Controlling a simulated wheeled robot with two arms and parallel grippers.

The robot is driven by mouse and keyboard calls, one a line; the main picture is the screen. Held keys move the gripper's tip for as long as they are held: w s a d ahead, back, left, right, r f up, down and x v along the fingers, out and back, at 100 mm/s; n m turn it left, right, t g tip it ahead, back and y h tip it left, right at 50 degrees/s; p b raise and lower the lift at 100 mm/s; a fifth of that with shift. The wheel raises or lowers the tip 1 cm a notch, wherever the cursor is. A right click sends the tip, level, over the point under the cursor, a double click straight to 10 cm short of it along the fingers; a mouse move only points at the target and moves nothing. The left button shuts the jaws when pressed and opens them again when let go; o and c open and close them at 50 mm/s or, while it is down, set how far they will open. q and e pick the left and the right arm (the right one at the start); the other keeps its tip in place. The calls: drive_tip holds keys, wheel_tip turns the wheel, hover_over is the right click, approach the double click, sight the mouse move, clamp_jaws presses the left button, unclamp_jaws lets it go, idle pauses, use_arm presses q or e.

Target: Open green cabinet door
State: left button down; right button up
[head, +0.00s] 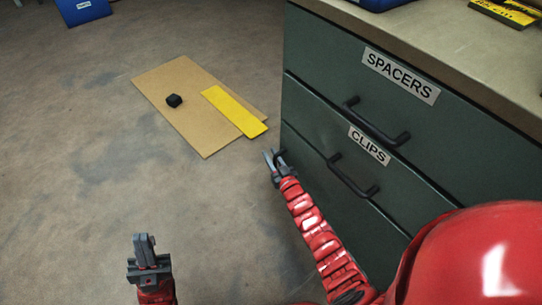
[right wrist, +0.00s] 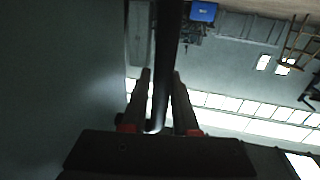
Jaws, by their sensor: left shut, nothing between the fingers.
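The green cabinet (head: 310,60) stands at the right in the head view. Its front shows a drawer labelled SPACERS and one labelled CLIPS, each with a black bar handle (head: 352,178); both look closed. My right gripper (head: 273,158) is at the cabinet's left edge, its fingers spread. In the right wrist view a dark bar (right wrist: 167,40) runs between these fingers, with slight gaps beside it; I cannot tell which handle it belongs to. My left gripper (head: 144,242) is shut and empty over the floor, well left of the cabinet.
A blue object (head: 82,10) is at the back left. The floor at left is otherwise clear.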

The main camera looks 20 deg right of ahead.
clamp_jaws()
idle(1.1)
